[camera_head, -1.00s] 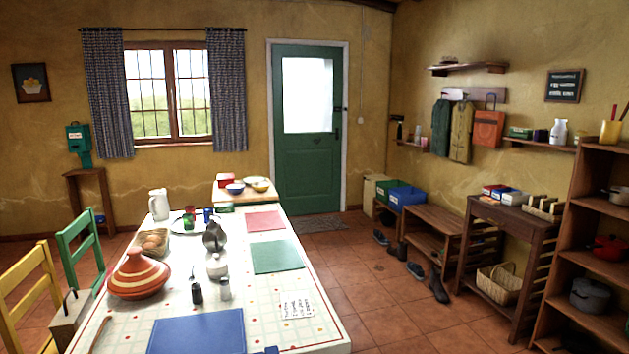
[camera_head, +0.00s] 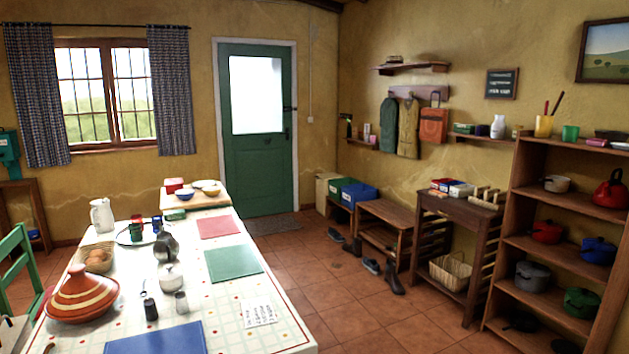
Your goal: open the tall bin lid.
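A cream, upright box-shaped bin (camera_head: 323,194) stands on the floor against the far wall, just right of the green door. It is the only thing in view that looks like a tall bin. It is small and far off; its top looks flat and closed, but the lid's edge cannot be made out. A green box and a blue box beside it partly cover its right side. Neither of my grippers is in view.
A long table (camera_head: 228,304) with dishes fills the left foreground. A bench (camera_head: 395,213), shoes (camera_head: 393,282), a slatted stand (camera_head: 446,207) and a pot shelf (camera_head: 560,194) line the right side. Tiled floor (camera_head: 345,305) lies open between table and furniture.

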